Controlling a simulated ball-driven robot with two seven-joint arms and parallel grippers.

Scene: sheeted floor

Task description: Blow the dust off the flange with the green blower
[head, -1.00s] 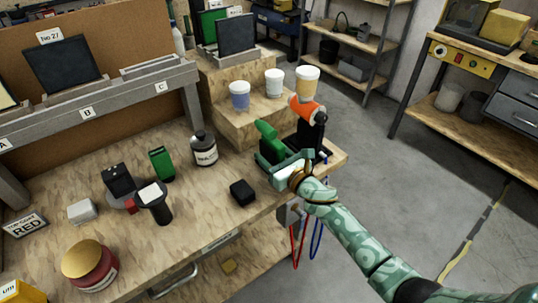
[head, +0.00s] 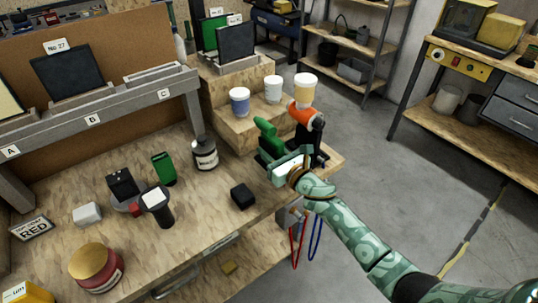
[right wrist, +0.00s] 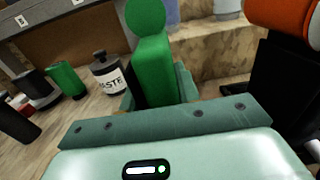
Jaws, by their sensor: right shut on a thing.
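The green blower (head: 267,130) stands upright in my right gripper (head: 273,158), at the bench's right end. The gripper is shut on it. In the right wrist view the blower (right wrist: 154,65) rises between the fingers, its lower part hidden by the gripper. I see no dust at this size. My left gripper is not in view.
An orange and black tool (head: 306,117) stands just right of the blower. Cups (head: 240,100) stand on a wooden step behind. A labelled bottle (head: 204,153), a green box (head: 164,168), a black block (head: 242,196) and a black-handled tool (head: 158,206) stand on the bench.

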